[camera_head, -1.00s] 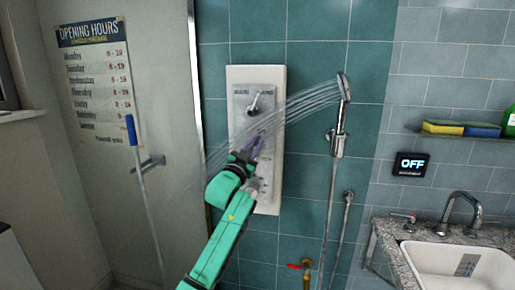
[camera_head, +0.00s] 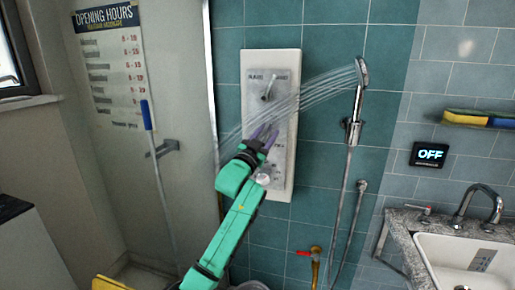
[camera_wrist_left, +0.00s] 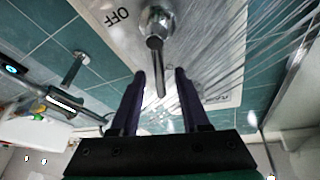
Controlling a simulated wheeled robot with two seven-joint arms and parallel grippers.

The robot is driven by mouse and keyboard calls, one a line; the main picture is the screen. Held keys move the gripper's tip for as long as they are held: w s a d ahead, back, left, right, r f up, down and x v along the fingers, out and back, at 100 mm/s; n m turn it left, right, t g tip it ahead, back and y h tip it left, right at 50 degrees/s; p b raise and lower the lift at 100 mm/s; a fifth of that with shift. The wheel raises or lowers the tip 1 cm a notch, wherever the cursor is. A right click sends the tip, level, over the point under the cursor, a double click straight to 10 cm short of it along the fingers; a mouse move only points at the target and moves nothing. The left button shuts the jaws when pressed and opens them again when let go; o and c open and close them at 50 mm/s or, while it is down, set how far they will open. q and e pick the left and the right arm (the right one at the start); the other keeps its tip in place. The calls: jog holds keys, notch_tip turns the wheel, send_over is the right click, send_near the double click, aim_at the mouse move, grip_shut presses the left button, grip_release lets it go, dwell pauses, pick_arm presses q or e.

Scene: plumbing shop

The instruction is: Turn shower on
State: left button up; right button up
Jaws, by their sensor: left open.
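The shower head (camera_head: 361,70) sits high on a rail at the right and sprays water down to the left, across the white control panel (camera_head: 284,180). A chrome lever (camera_head: 267,90) is on the upper part of the panel; it also shows in the left wrist view (camera_wrist_left: 156,55), with "OFF" lettering beside it. My left gripper (camera_head: 265,132) is in front of the panel, below the lever. In the left wrist view its two dark fingers (camera_wrist_left: 160,76) are apart, and the lever appears between them; contact cannot be told. My right gripper is not in view.
A display reading OFF (camera_head: 430,155) hangs on the tiles at right, above a sink (camera_head: 440,254) with a tap. A red-handled valve (camera_head: 306,254) is low on the wall. A blue-handled pole (camera_head: 150,130) leans at left. A yellow object (camera_head: 110,283) is at the bottom.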

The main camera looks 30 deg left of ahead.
pick_arm(q)
jog(key=b+v, duration=0.3)
jog(key=v, duration=1)
jog(key=shift+s, duration=0.1)
